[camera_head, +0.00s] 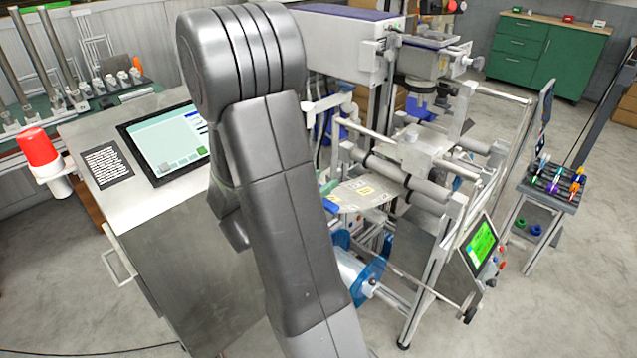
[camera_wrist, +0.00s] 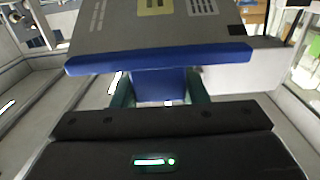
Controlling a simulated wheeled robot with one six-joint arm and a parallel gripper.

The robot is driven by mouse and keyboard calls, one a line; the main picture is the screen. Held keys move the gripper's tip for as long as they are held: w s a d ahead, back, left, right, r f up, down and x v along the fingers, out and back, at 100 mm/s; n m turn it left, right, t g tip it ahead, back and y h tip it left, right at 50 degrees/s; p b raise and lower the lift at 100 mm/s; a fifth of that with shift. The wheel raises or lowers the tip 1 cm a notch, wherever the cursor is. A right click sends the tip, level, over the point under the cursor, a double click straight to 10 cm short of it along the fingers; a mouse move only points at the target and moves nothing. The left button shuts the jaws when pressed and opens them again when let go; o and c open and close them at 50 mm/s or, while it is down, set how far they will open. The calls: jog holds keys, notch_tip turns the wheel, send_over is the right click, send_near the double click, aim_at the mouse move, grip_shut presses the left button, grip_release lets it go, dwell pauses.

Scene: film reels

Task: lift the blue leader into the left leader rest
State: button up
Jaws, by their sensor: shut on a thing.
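The blue leader (camera_wrist: 160,60) shows in the wrist view as a long blue bar with a blue tab below its middle. My gripper (camera_wrist: 158,92) is shut on that tab, with a green finger on either side. A grey plate (camera_wrist: 115,32) with a yellow label lies directly behind the bar; I cannot tell whether they are joined. In the head view, a small blue piece (camera_head: 331,206) shows beside the grey plate (camera_head: 362,194), just right of my arm. My arm hides most of the gripper there. I cannot pick out the left leader rest.
A machine frame with rollers (camera_head: 410,185) surrounds the plate. A blue-flanged reel (camera_head: 372,268) sits below it. A steel cabinet with a screen (camera_head: 165,145) stands left, and a green touch panel (camera_head: 481,243) right. Open floor lies at the front right.

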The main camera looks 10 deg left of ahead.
jog(key=w+d+f+b, duration=0.3)
jog(key=w+d, duration=0.3)
jog(key=w, duration=0.3)
jog(key=shift+d+f, duration=0.3)
jog(key=shift+f, duration=0.05)
dwell(1.4)
dwell(0.4)
jog(key=w+d+f+b, duration=0.2)
jog(key=w+d+f, duration=0.1)
jog(key=w+d, duration=0.2)
jog(key=shift+w+d, duration=0.35)
jog(key=shift+w, duration=1.05)
dwell(0.5)
jog(key=shift+f, duration=0.15)
